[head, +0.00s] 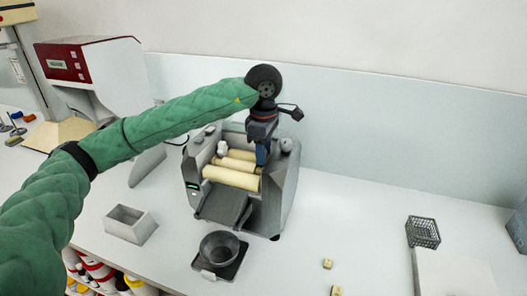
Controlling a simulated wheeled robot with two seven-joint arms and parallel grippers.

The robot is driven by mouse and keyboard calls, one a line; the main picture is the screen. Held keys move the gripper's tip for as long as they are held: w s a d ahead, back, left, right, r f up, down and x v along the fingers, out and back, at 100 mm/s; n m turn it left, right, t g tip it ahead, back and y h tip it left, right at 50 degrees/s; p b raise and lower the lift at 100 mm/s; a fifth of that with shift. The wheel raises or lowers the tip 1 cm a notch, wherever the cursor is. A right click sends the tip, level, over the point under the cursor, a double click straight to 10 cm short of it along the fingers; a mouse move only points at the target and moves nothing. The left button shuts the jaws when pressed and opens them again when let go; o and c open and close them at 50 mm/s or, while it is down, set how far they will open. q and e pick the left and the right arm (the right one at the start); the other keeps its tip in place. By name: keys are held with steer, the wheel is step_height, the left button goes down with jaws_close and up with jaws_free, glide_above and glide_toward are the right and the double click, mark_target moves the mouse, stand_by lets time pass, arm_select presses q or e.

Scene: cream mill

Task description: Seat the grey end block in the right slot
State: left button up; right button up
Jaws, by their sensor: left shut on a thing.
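The mill (282,191) stands on the counter with several cream rollers (232,177) lying across it. My left gripper (262,160) points down at the right end of the rollers, over the mill's right side. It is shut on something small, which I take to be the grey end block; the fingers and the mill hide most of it. The right slot is hidden under the gripper, so I cannot tell whether the block is inside it or above it. A light grey knob (222,148) shows at the left end of the rollers. My right gripper is out of view.
A dark bowl (220,247) on a black scale stands before the mill. A grey open box (130,224) is at left, a red-and-white machine (105,62) behind it. A wire basket (423,232) and two small cream cubes (327,264) lie right.

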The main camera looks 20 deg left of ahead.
arm_select(q)
steer(key=shift+f+b, duration=0.15)
steer(key=shift+b, duration=0.15)
stand_by(0.4)
steer(key=o, duration=1.1)
steer(key=shift+c, duration=0.2)
step_height(320, 180, up, 6)
steer(key=shift+b, duration=1.2)
steer(key=shift+r, duration=0.9)
